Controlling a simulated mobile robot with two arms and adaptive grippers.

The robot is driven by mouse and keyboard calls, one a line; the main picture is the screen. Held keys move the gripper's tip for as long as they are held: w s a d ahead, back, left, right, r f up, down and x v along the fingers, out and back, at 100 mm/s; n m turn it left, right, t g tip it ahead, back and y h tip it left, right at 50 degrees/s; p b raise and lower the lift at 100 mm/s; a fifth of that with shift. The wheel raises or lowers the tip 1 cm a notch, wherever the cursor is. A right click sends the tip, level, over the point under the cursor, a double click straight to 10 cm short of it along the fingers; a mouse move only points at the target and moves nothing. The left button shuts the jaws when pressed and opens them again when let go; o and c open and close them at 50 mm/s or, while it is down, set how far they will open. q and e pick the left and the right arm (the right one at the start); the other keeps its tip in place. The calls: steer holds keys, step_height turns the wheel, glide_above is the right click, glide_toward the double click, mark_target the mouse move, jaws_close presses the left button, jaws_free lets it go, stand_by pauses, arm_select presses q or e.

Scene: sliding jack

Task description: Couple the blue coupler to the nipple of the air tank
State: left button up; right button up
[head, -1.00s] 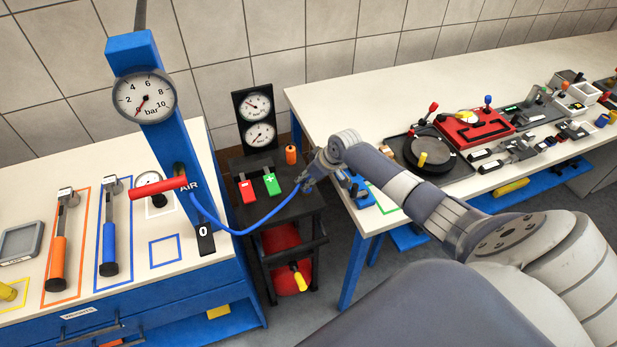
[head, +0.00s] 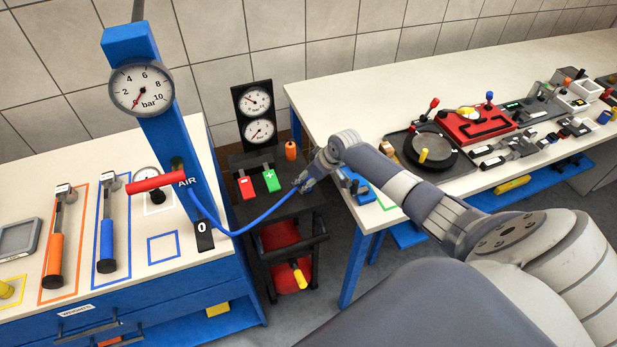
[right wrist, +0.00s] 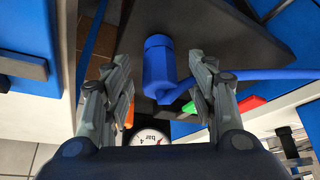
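My right gripper (head: 301,187) is over the right front part of the dark cart, at the end of the blue hose (head: 262,222). In the right wrist view the blue coupler (right wrist: 159,62) lies between the two fingers of my right gripper (right wrist: 160,82). A gap shows on both sides of the coupler, so the fingers stand open around or behind it. The hose leaves the coupler's lower end and passes to the right. The red air tank (head: 281,262) lies low in the cart. I cannot make out its nipple. My left gripper is not in view.
The cart top (head: 243,161) carries red (head: 246,187) and green (head: 271,180) switches and an orange knob (head: 291,150). A blue column (head: 165,135) with a gauge stands left. A white workbench (head: 330,95) with several devices stands right.

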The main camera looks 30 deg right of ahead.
steer(key=v, duration=1.2)
stand_by(0.4)
